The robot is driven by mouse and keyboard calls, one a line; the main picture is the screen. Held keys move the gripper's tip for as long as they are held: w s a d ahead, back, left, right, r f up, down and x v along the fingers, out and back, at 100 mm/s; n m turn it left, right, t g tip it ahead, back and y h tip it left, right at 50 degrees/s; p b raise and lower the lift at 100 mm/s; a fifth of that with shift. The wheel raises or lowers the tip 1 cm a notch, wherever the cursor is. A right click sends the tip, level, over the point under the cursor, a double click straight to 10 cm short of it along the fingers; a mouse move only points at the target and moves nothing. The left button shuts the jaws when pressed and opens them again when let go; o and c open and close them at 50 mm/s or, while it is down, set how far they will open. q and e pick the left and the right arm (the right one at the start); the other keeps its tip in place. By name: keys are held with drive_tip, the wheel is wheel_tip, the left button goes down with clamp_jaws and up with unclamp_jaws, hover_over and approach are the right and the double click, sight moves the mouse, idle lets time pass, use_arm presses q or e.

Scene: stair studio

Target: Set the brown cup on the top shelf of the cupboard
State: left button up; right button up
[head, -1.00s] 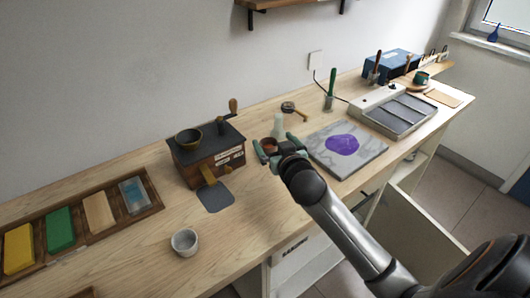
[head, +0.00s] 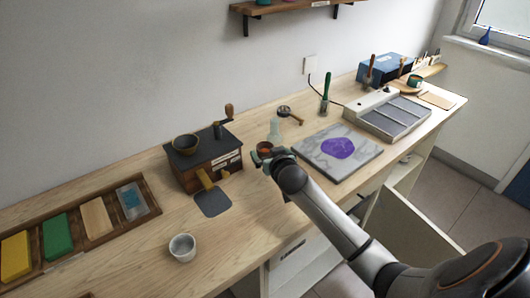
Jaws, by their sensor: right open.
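The brown cup (head: 265,147) stands near the middle of the wooden counter, in front of a clear glass flask. My right gripper (head: 266,156) is open at the cup's near side, its fingers close around or beside it; I cannot tell whether they touch. The gripper hides the cup's lower part. The cupboard is under the counter at the right, with its pale door (head: 410,219) standing open. A pale shelf (head: 404,172) shows partly inside; the rest of the interior is hidden by the door and counter. My left gripper is out of view.
A wooden box grinder (head: 205,162) stands left of the cup and a grey-white cup (head: 182,247) nearer the front edge. A marble slab (head: 310,152) with a purple patch lies right. A tray of coloured blocks (head: 153,207) is at left. A wall shelf (head: 285,8) hangs above.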

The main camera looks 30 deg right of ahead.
sight(263, 145)
drive_tip(key=shift+x, duration=2.1)
drive_tip(key=shift+r, duration=0.1)
drive_tip(key=c, duration=1.5)
